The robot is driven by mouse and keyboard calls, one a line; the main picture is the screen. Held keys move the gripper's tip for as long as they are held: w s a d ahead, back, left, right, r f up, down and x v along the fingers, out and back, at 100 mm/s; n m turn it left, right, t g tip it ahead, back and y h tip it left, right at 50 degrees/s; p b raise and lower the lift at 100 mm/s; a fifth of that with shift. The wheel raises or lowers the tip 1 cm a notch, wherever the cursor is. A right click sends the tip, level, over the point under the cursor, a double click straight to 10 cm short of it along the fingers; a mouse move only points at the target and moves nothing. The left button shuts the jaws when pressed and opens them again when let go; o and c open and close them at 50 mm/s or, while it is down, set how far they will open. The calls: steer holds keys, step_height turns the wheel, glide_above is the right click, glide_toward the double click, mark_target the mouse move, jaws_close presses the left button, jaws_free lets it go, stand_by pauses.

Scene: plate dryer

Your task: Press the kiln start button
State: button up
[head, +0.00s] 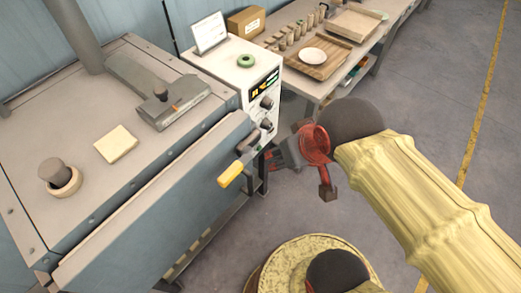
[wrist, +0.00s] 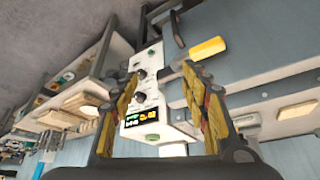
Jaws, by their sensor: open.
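The kiln control box (head: 232,70) stands at the right end of the kiln, with a lit display (head: 264,83) and dark knobs on its front. The wrist view is upside down and shows the display (wrist: 142,118), two knobs, and a small green spot (wrist: 151,52), likely the start button, at the panel's far end from the display. My gripper (wrist: 160,75) is open and empty, its fingers framing the panel with a gap to it. In the head view my gripper (head: 280,157) is just right of and in front of the box; the green spot is not visible there.
The kiln (head: 100,120) fills the left, with a yellow-handled lever (head: 231,175) jutting out close to my gripper. A bench (head: 330,88) with trays and a plate stands behind. Floor at right is clear.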

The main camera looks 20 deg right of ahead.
jaws_close()
stand_by(0.5)
stand_by(1.2)
